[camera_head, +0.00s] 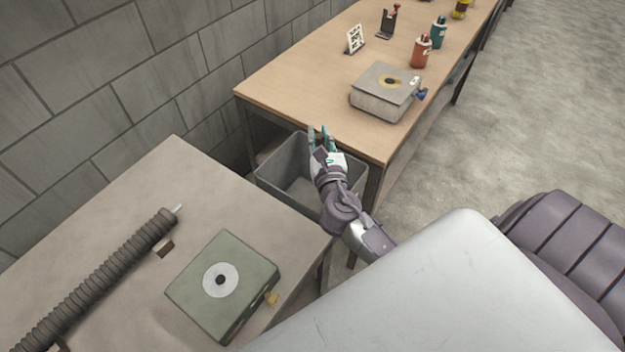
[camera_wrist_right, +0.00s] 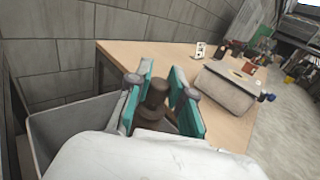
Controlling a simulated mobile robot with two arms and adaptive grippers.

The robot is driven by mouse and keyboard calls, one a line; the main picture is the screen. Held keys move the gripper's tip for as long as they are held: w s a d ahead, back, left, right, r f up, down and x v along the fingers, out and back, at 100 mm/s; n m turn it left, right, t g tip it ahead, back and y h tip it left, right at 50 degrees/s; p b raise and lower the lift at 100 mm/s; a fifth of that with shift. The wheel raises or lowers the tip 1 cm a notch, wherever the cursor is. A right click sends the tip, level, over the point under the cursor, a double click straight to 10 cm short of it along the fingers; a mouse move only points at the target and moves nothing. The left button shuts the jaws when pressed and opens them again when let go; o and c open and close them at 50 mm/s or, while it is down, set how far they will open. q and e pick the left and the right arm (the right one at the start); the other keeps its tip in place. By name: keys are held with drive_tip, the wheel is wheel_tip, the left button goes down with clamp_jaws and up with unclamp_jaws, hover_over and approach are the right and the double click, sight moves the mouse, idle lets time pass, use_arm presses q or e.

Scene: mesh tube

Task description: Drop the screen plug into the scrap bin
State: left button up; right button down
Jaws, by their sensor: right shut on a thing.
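My right gripper (camera_head: 319,138) is above the grey scrap bin (camera_head: 276,178), near its far right side. In the right wrist view, its teal-padded fingers (camera_wrist_right: 165,85) are shut on a dark brown, knobbed piece, which I take to be the screen plug (camera_wrist_right: 154,97). The plug is hidden or too small to make out in the head view. The bin is open-topped and stands low between the two tables. Its rim and wall also show in the right wrist view (camera_wrist_right: 62,122), at the lower left. My left gripper is not in view.
The wooden table (camera_head: 300,80) holds a grey box (camera_head: 378,103) and bottles (camera_head: 421,52). A block wall stands behind.

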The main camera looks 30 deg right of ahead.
drive_tip(key=c, duration=1)
unclamp_jaws()
drive_tip(key=shift+o, duration=0.2)
drive_tip(key=v, duration=1.2)
